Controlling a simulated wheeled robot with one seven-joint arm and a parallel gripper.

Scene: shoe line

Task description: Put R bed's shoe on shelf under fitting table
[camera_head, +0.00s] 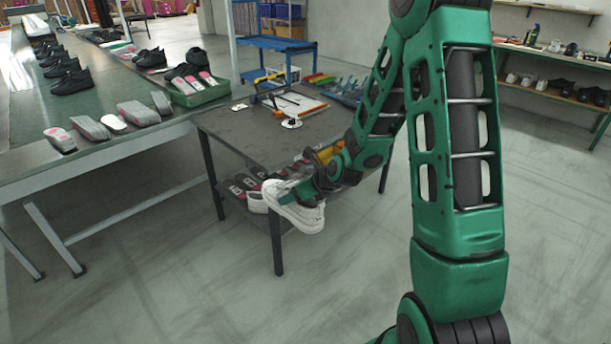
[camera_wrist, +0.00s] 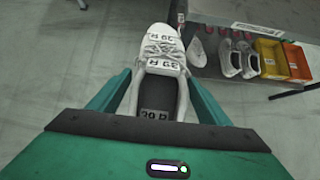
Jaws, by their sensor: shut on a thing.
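My gripper (camera_head: 293,194) is shut on a white shoe (camera_head: 303,215) and holds it in the air at the near side of the fitting table (camera_head: 245,137). In the wrist view the shoe (camera_wrist: 161,62) lies between the two green fingers, toe pointing away, with "39 R" labels on it. The shelf (camera_wrist: 206,67) under the fitting table shows at the upper right of the wrist view, with white shoes (camera_wrist: 229,60) on it. The shelf is partly hidden by my arm and the held shoe in the head view.
Orange and yellow bins (camera_wrist: 270,60) stand on the shelf, to the right of its shoes. The long bench (camera_head: 100,155) on the left carries black shoes and a green crate (camera_head: 200,93). A clipboard (camera_head: 297,103) lies on the tabletop. The floor in front is clear.

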